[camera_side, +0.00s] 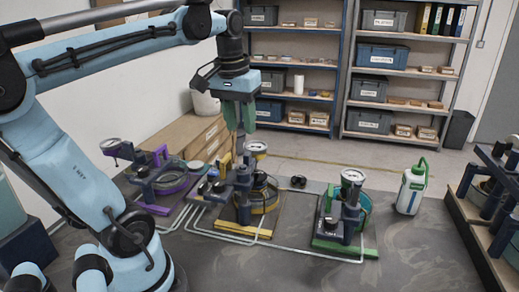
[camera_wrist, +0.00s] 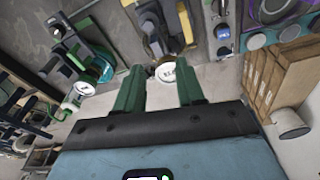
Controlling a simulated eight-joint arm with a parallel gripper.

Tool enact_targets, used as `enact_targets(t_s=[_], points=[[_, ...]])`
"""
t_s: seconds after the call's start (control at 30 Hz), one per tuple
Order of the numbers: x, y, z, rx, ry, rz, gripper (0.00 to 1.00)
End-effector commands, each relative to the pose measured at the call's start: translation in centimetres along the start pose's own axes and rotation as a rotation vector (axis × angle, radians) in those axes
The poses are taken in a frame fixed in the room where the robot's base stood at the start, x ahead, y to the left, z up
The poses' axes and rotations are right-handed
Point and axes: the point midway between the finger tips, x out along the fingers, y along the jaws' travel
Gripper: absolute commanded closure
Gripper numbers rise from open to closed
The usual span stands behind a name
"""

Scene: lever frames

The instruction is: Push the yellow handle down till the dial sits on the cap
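The yellow lever frame (camera_side: 262,222) stands in the middle of the bench, with a dark post and a round white dial (camera_side: 257,149) at its top. The yellow handle (camera_side: 224,163) rises steeply at the left of the post. In the wrist view the dial (camera_wrist: 167,72) shows beyond the gap between my fingers, and the yellow handle (camera_wrist: 186,22) shows above it. My gripper (camera_side: 240,128) points down, above and near the handle and dial. Its green fingers (camera_wrist: 160,90) are apart with nothing held. I cannot make out the cap; contact with the handle is unclear.
A purple lever frame (camera_side: 168,184) stands to the left and a green one (camera_side: 345,243) to the right. A white bottle (camera_side: 411,190) stands further right. A dark rack (camera_side: 492,215) is at the right edge. Bench surface in front is mostly clear, with pale tubes.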

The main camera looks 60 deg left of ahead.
Motion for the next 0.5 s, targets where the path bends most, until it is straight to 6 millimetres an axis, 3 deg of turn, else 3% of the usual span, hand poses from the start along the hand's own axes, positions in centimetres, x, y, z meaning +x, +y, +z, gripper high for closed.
enact_targets(t_s=[0.1,0.23,0.37,0.5], points=[[-2.7,-2.8,-0.4,-0.129,-0.095,-0.026,0.62],[-3.8,-4.0,-0.3,-0.189,-0.144,-0.037,0.62],[-3.3,-4.2,-0.1,-0.196,-0.152,-0.038,0.62],[-1.6,-4.2,0.1,-0.194,-0.151,-0.038,0.62]])
